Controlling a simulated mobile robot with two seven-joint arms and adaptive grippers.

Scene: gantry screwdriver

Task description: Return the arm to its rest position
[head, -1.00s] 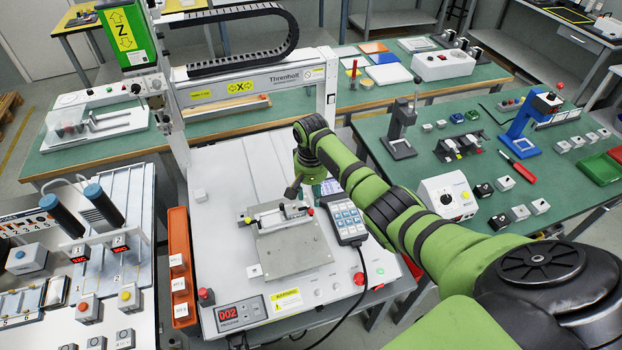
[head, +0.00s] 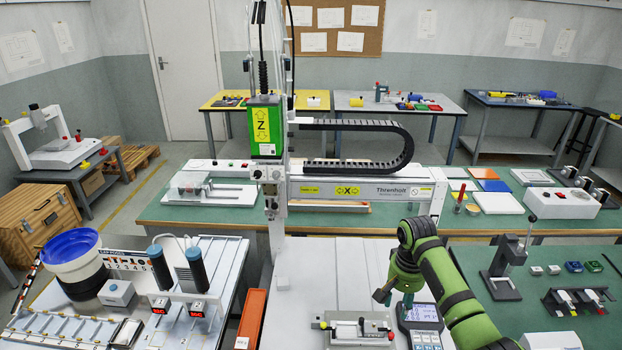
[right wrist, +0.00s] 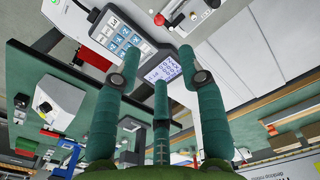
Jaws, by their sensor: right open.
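My right arm, green with black bands, comes in from the lower right in the head view. Its gripper (head: 392,290) hangs above the white gantry base, just behind the clamp fixture (head: 345,328) and the handheld keypad (head: 420,318). In the right wrist view the green fingers of my right gripper (right wrist: 155,60) are spread, with nothing held between them. The keypad (right wrist: 122,42) and its lit screen show beyond the fingers. My left gripper is not in view.
The gantry column with its green Z unit (head: 264,130) and X beam (head: 365,190) stands behind the arm. An orange bin (head: 251,318) and twin dark cylinders (head: 196,270) are to the left. A small press (head: 505,265) stands on the right bench.

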